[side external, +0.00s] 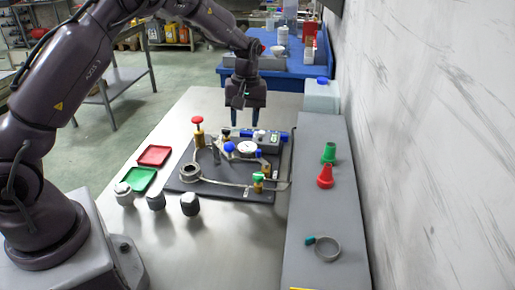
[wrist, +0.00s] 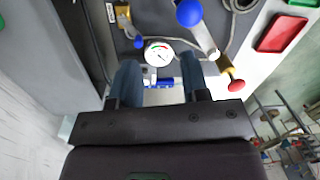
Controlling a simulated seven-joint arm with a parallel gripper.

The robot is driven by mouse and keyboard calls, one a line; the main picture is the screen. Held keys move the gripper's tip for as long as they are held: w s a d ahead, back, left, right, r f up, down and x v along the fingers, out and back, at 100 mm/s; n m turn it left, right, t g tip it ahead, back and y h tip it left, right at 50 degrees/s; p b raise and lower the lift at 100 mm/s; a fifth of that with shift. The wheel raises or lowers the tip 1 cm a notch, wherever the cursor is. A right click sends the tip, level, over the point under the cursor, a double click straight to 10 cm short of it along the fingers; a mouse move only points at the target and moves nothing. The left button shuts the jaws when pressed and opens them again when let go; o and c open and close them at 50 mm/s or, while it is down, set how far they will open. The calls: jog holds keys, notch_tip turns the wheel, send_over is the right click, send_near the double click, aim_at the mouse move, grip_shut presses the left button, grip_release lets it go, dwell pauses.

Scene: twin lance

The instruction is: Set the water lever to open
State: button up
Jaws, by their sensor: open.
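My gripper (side external: 243,122) points down, open and empty, above the back part of a dark board (side external: 230,192). In the wrist view its two fingers (wrist: 160,75) stand apart, with a small blue part (wrist: 160,84) visible between them. A blue ball (side external: 230,149) sits left of the white round gauge (side external: 247,147). In the wrist view the blue ball (wrist: 189,12) tops a silver arm (wrist: 205,38), probably the water lever. A smaller blue knob (side external: 258,153) is on the gauge's other side. Labels and the lever's exact setting cannot be read.
A red-topped brass valve (side external: 198,128) stands at the board's left, a green-topped valve (side external: 258,180) at its front right. A wall bounds the right.

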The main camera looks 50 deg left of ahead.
aim_at(259, 150)
jog(key=w+n, duration=0.5)
jog(key=n, duration=0.2)
jog(key=shift+t, duration=0.4)
jog(key=f, duration=0.8)
jog(key=a+f, duration=0.1)
jog(key=f, duration=0.3)
jog(key=shift+f, duration=0.15)
jog(key=shift+d, duration=0.1)
grip_shut()
